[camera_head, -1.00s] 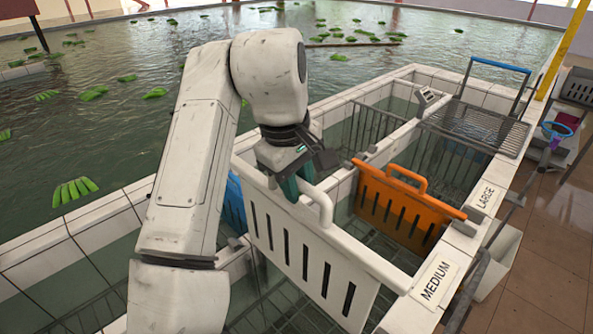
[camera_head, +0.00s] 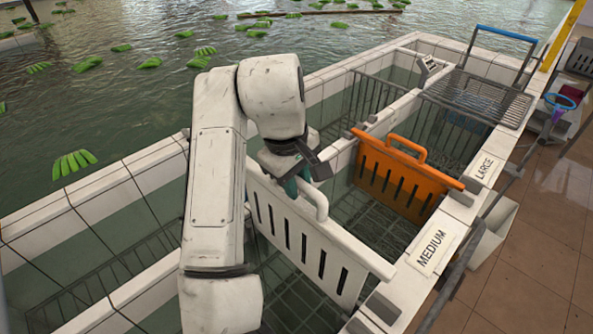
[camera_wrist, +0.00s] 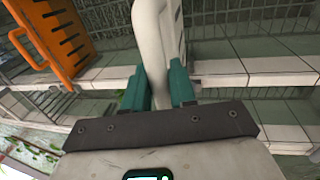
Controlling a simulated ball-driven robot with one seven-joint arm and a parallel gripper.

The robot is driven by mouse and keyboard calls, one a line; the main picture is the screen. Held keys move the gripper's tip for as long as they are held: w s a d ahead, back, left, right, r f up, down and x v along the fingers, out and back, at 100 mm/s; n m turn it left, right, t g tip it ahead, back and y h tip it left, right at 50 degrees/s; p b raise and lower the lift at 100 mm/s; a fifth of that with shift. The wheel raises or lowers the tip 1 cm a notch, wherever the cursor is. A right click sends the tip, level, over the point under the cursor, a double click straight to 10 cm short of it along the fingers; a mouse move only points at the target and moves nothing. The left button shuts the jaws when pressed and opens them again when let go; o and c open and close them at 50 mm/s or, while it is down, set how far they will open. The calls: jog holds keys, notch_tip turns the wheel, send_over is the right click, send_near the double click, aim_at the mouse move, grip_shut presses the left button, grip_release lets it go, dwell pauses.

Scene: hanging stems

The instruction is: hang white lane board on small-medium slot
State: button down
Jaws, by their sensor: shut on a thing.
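The white lane board (camera_head: 305,236), a slotted panel with a loop handle, is upright in my gripper (camera_head: 300,188). In the wrist view, the teal fingers of my gripper (camera_wrist: 160,92) are closed on either side of its white handle (camera_wrist: 150,40). The board spans the medium compartment, its right end near the right-hand wall; whether it touches the wall is unclear. Grey slot brackets (camera_head: 381,308) sit on that wall, nearer the camera than the board's right end. I take these for the small-medium slot; its far-side bracket is hidden by my arm.
An orange lane board (camera_head: 400,185) hangs across the tank between the MEDIUM label (camera_head: 434,248) and LARGE label (camera_head: 484,169). It also shows in the wrist view (camera_wrist: 58,38). White tiled walls edge the compartments. A wire rack (camera_head: 487,97) stands at the far end.

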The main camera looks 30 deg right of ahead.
aim_at(295, 234)
jog(key=shift+f, duration=6.35)
notch_tip(295, 234, down, 4)
jog(key=b, duration=0.3)
jog(key=shift+r, duration=0.25)
jog(key=shift+f+b, duration=0.5)
jog(key=shift+f, duration=0.85)
grip_release()
jog(key=shift+s+a+r+p, duration=0.1)
jog(key=shift+a+r+p, duration=0.15)
jog(key=shift+r+p, duration=0.9)
jog(key=shift+s+a+r+p, duration=0.1)
jog(key=shift+a+r+p, duration=0.1)
jog(key=shift+r+p, duration=0.95)
jog(key=shift+s+a+r+b, duration=0.15)
jog(key=shift+a+r, duration=0.1)
jog(key=shift+r, duration=1.05)
jog(key=shift+w+a+r+b, duration=0.1)
jog(key=shift+a+r+b, duration=0.1)
jog(key=shift+r, duration=1.1)
